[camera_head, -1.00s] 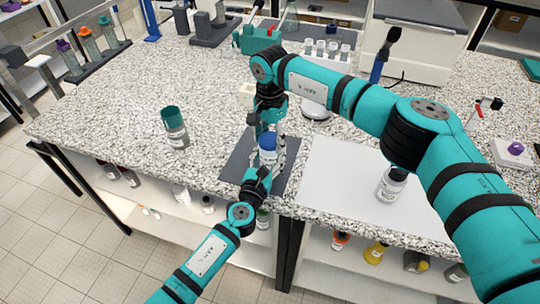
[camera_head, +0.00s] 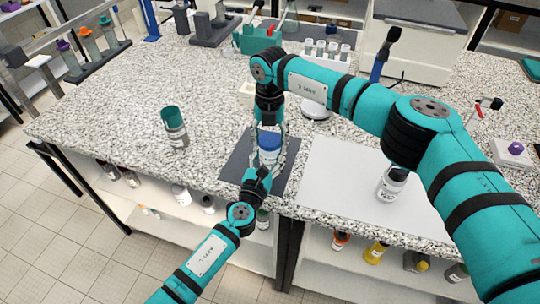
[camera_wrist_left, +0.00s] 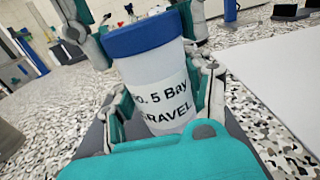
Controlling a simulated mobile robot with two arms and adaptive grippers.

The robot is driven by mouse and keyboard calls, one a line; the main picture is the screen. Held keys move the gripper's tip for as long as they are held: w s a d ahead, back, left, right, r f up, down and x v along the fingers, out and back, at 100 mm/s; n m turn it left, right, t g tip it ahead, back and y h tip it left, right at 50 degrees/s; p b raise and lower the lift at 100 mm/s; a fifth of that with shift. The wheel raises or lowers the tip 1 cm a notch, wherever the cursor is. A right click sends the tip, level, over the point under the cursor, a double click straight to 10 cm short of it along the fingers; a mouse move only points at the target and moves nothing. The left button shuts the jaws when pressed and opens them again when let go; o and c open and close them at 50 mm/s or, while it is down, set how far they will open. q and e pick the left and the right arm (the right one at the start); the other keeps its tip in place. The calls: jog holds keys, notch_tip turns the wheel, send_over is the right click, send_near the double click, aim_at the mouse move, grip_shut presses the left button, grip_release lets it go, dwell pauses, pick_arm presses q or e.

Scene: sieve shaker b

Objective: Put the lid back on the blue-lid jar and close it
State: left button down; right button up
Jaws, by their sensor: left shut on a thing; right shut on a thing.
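The white jar (camera_head: 269,158) stands upright on the dark mat (camera_head: 240,168) near the front edge of the bench. Its blue lid (camera_head: 270,141) sits on top; how tightly it is seated cannot be told. The jar (camera_wrist_left: 155,90) and blue lid (camera_wrist_left: 145,36) fill the left wrist view, with a "GRAVEL" label facing the camera. My left gripper (camera_head: 268,164) comes from the front and is shut on the jar's body. My right gripper (camera_head: 270,136) reaches down from above and is shut on the lid, its fingers at either side.
A jar with a teal lid (camera_head: 174,127) stands to the left on the bench. A white sheet (camera_head: 345,185) lies to the right, with a dark-capped bottle (camera_head: 391,185) at its right. A rack of small containers (camera_head: 325,50) stands behind. The bench left of the mat is mostly clear.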

jog(key=shift+m, duration=0.6)
jog(key=o, duration=1.4)
jog(key=shift+c, duration=0.2)
notch_tip(320, 180, up, 12)
pick_arm(q)
jog(key=shift+c, duration=2.3)
grip_release()
jog(key=shift+s, duration=0.1)
